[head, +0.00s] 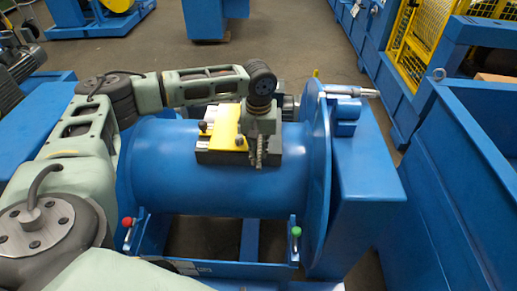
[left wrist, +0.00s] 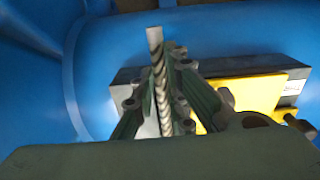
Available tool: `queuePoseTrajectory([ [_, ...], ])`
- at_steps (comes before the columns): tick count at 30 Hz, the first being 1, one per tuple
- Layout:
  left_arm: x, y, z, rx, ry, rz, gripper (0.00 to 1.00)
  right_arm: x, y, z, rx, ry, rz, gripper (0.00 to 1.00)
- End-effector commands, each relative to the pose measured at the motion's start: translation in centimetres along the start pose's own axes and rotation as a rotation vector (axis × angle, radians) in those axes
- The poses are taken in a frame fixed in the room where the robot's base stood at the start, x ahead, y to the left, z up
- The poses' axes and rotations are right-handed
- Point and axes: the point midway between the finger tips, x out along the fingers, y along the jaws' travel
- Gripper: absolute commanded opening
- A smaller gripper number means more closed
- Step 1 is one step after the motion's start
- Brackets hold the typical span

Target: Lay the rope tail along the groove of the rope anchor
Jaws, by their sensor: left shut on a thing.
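The rope anchor is a dark block (head: 205,158) with a yellow plate (head: 223,130) and bolts, on top of the blue drum (head: 180,188). In the left wrist view the block (left wrist: 120,78) and yellow plate (left wrist: 262,92) lie behind my fingers. My left gripper (head: 258,155) points down at the block's right end in the head view. In the left wrist view my left gripper (left wrist: 161,80) is shut on the rope tail (left wrist: 160,88), a twisted strand with a pale tip reaching past the block's edge. The groove is hidden, and I cannot tell whether the rope touches the block.
The drum's large blue flange (head: 318,180) rises just right of the anchor. A red knob (head: 127,222) and a green knob (head: 296,232) stand on the front frame. A blue bin wall (head: 450,200) is at right. Open floor (head: 285,50) lies behind.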

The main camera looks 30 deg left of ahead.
Motion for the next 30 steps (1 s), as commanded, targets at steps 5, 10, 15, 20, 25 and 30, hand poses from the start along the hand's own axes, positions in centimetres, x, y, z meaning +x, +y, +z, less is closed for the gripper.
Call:
queuePoseTrajectory([
  [5,1.52,-0.11,0.78,0.006,-0.021,-0.009,0.00,0.13,-0.01,0.02,0.000,0.000,0.000,0.40],
  [10,1.70,-0.04,0.81,0.007,-0.021,-0.008,0.00,0.17,-0.01,0.03,0.000,0.000,0.000,0.40],
  [15,1.73,0.01,0.81,0.008,-0.021,-0.006,0.14,0.20,-0.01,0.04,0.000,-0.001,0.000,0.40],
  [20,1.75,-0.01,0.78,0.007,-0.020,-0.007,0.28,0.21,-0.01,0.04,0.000,-0.001,0.000,0.40],
  [25,1.75,-0.06,0.77,0.006,-0.020,-0.008,0.34,0.20,0.00,0.05,0.000,-0.001,0.000,0.40],
  [30,1.61,-0.13,0.67,0.005,-0.018,-0.008,0.34,0.15,0.00,-0.03,0.000,0.000,0.000,0.40],
])
